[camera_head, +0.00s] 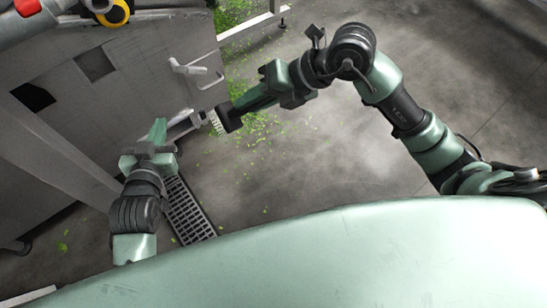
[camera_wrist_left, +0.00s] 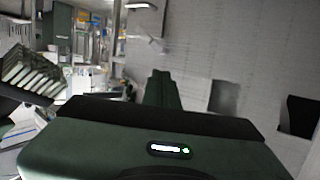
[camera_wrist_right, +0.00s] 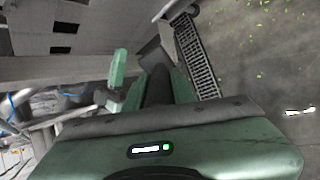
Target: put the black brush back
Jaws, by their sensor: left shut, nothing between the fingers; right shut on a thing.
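The black brush (camera_head: 229,118) with pale bristles is held in my right gripper (camera_head: 243,110), above the floor near the grey panelled wall. In the left wrist view a dark body with pale bristle rows (camera_wrist_left: 30,75) at the left looks like the same brush, close by. In the right wrist view my right gripper (camera_wrist_right: 168,82) is closed around a dark shape. My left gripper (camera_head: 158,134) is shut and empty, left of the brush and apart from it. Its closed fingers also show in the left wrist view (camera_wrist_left: 162,90).
A pale hooked bracket (camera_head: 192,70) sticks out from the grey panelled wall (camera_head: 120,110). A floor drain grate (camera_head: 190,212) lies below my left gripper. Green leaf scraps (camera_head: 262,127) litter the floor. A red and yellow fitting (camera_head: 113,12) is at the top left. The floor at right is open.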

